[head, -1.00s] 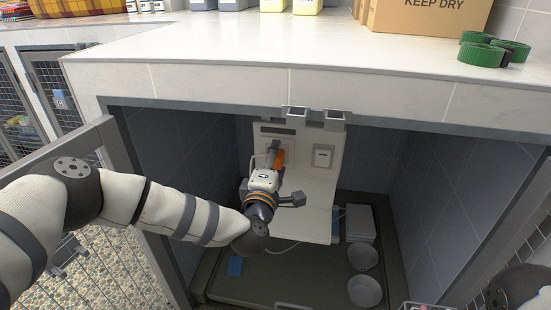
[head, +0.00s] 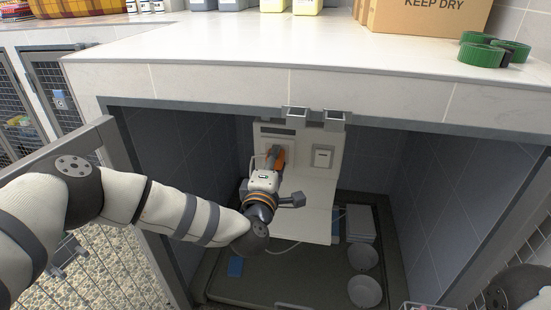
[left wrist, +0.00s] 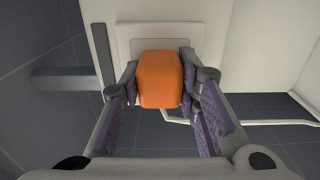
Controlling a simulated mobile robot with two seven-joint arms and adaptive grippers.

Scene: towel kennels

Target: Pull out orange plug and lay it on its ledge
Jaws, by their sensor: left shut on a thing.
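The orange plug (left wrist: 160,80) shows in the left wrist view between the two fingers of my left gripper (left wrist: 158,92), which is shut on it. A pale plate on the panel lies right behind the plug; I cannot tell whether the plug is still seated there. In the head view the plug (head: 282,155) shows as a small orange patch beside my left gripper (head: 273,160), in front of the upright cream panel (head: 312,200). The ledge is not clearly told apart from the panel. My right gripper is not in view; only a dark part of my right arm shows at lower right.
The panel stands inside a dark tiled kennel under a white counter (head: 250,45). Two metal bowls (head: 364,292) and a pale box (head: 361,222) are on the kennel floor at right. An open gate frame (head: 110,150) stands at left.

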